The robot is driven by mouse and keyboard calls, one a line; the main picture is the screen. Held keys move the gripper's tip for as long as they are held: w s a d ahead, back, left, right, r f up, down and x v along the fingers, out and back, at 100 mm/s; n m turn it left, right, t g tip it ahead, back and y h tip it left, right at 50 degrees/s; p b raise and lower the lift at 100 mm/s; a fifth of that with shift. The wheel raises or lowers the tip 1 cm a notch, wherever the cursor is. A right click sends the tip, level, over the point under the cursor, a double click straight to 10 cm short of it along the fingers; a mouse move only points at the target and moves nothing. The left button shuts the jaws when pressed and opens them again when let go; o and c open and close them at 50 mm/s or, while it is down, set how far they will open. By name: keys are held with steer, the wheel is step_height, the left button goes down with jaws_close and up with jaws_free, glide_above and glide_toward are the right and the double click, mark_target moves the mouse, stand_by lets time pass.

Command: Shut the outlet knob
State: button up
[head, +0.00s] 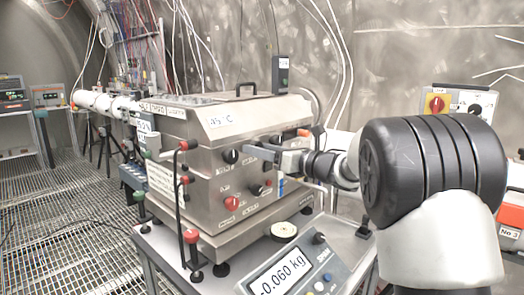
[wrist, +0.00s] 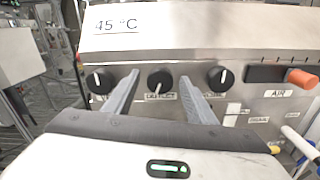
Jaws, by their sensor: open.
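In the wrist view, a left knob (wrist: 100,80), a middle knob (wrist: 159,82) and a right knob (wrist: 221,79) each have a white pointer line. The middle knob's line points down; the other two point roughly up. In the head view my gripper (head: 265,153) is at the front panel.
An orange-tipped black switch (wrist: 301,78) is right of the knobs. Lower on the front is a red knob (head: 232,203). Red-topped rods (head: 183,146) stand at the box's left corner. A scale display (head: 283,277) sits in front.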

steer(key=c, duration=1)
steer(key=shift+c, duration=0.2)
